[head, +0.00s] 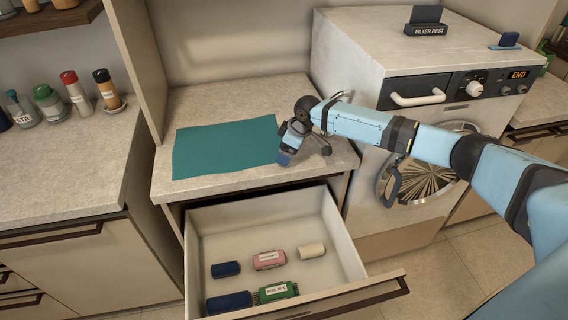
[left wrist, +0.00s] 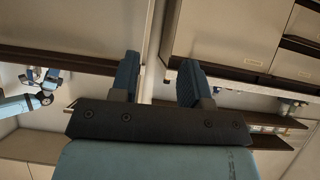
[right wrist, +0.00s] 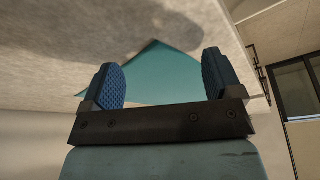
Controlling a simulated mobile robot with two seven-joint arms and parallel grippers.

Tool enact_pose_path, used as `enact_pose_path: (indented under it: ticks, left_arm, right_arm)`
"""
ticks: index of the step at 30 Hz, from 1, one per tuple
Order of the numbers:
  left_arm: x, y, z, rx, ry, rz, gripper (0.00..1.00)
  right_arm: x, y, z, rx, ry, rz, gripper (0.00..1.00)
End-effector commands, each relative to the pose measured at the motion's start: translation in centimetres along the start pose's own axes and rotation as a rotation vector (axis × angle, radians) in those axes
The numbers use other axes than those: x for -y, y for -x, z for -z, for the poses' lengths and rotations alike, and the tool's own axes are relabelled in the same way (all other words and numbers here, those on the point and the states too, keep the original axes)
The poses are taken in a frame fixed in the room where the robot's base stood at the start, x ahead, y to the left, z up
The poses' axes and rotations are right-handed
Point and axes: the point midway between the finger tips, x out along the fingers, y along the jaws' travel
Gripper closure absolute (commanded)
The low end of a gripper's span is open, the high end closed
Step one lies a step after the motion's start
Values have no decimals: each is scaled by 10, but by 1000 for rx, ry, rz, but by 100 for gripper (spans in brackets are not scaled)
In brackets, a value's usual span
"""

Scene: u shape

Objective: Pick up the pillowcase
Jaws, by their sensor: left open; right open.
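The pillowcase is a flat teal cloth (head: 225,148) lying on the stone counter above the open drawer in the head view. My right gripper (head: 284,157) is at the cloth's right edge, low over the counter; whether it touches the cloth I cannot tell. In the right wrist view, the fingers (right wrist: 160,82) are apart, with the teal cloth (right wrist: 165,72) showing beyond and between them. My left gripper (left wrist: 158,78) shows only in its own wrist view, open and empty, facing cabinets and shelves.
An open drawer (head: 345,245) juts out below the counter (head: 190,188), holding several small brushes and blocks. A washing machine (head: 350,60) stands to the right of the counter.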

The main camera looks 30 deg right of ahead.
Motion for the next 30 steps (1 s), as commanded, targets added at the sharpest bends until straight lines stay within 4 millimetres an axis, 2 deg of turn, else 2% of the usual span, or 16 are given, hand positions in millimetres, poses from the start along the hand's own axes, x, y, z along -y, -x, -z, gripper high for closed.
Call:
enact_pose_path:
  ticks: [3,17,30]
  left_arm:
    - [1,-2,-2,-1,-1,1,57]
    - [2,-1,1,-8,-1,3,57]
    - [2,-2,-2,-2,-1,3,57]
  right_arm:
    - [0,-8,0,0,-1,0,15]
    - [0,-11,0,-1,0,0,15]
    - [0,-10,0,0,0,0,64]
